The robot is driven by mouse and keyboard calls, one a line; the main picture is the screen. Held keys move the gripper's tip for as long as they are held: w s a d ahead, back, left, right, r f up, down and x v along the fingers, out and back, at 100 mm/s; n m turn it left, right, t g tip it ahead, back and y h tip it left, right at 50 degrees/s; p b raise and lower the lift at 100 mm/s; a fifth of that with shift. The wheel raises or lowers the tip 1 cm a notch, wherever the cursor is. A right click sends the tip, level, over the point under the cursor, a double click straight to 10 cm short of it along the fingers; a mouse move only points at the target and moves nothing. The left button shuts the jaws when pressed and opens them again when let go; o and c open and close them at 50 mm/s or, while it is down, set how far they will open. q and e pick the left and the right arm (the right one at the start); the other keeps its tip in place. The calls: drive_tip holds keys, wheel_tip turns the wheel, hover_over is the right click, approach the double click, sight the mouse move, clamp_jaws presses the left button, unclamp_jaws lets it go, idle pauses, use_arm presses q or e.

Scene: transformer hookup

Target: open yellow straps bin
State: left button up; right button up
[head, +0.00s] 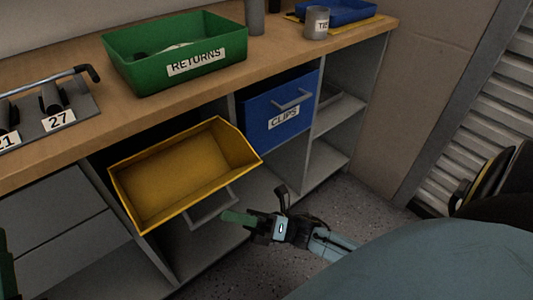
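The yellow bin (182,172) is tipped out of the shelf unit under the worktop, and its inside looks empty. Its front label is not visible. Its grey bar handle (212,210) sticks out below the front rim. My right gripper (230,216) is beside the right end of the handle, with its green finger pointing left. I see no clear grip on the handle, and the gap between the fingers cannot be made out. A dark green sliver at the lower left edge appears to be part of my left gripper (6,265); its fingers cannot be made out.
A blue CLIPS bin (278,110) sits shut to the right of the yellow bin. The wooden worktop (270,62) holds a green RETURNS tray (176,52), a grey cup (316,24) and a rack (50,110) with numbered labels. Open floor (345,205) lies to the right.

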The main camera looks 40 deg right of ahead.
drive_tip(key=v, duration=1)
drive_tip(key=shift+s, duration=0.1)
drive_tip(key=shift+s, duration=0.1)
